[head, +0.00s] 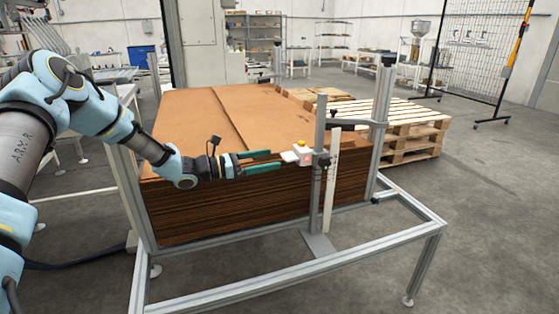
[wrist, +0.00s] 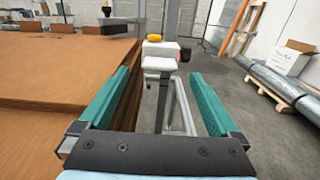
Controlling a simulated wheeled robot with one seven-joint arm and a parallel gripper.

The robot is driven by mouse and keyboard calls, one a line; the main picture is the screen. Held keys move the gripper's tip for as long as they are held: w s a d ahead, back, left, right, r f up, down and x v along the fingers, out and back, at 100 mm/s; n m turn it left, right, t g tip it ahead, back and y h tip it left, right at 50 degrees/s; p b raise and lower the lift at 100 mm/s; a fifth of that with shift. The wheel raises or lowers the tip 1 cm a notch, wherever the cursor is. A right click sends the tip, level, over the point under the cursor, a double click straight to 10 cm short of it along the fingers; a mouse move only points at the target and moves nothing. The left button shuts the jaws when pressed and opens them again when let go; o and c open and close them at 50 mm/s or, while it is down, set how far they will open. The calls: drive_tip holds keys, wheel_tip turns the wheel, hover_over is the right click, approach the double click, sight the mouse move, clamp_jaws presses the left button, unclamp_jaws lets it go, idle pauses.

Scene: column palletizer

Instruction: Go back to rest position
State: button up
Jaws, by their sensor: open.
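My gripper (head: 262,162) is open, its two green fingers apart with nothing between them. In the head view it hangs at the near side of a tall stack of brown cardboard sheets (head: 190,218). Its tips point at a small white box with a yellow top and a red button (head: 297,155), fixed to a metal post. In the wrist view the gripper (wrist: 160,95) shows its fingers spread, with the white box (wrist: 158,63) straight ahead, beyond the tips. My arm reaches in from the left of the head view.
An aluminium frame (head: 290,270) surrounds the stack, with an upright post (head: 318,185) near the gripper. Wooden pallets (head: 405,128) stand behind to the right. A mesh fence (head: 480,55) is at the back right. Open floor (head: 490,200) lies at the right.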

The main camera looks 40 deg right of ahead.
drive_tip(key=shift+w+a, duration=0.15)
drive_tip(key=shift+a, duration=0.2)
idle(0.3)
drive_tip(key=s+a+r+m+t+y+p, duration=0.2)
drive_tip(key=a+m+y, duration=0.3)
drive_tip(key=a, duration=1.2)
drive_tip(key=s+a+r+m+t+y+p, duration=0.1)
drive_tip(key=a+r+m+t+y+p, duration=0.2)
drive_tip(key=a, duration=1.4)
drive_tip(key=s+a+r+m+t+y+p, duration=0.2)
drive_tip(key=a+r+m+y, duration=0.3)
drive_tip(key=a, duration=1.3)
drive_tip(key=m+t+y, duration=0.1)
drive_tip(key=m+y, duration=0.1)
drive_tip(key=y, duration=0.1)
drive_tip(key=shift+s+y, duration=0.3)
drive_tip(key=shift+c, duration=0.2)
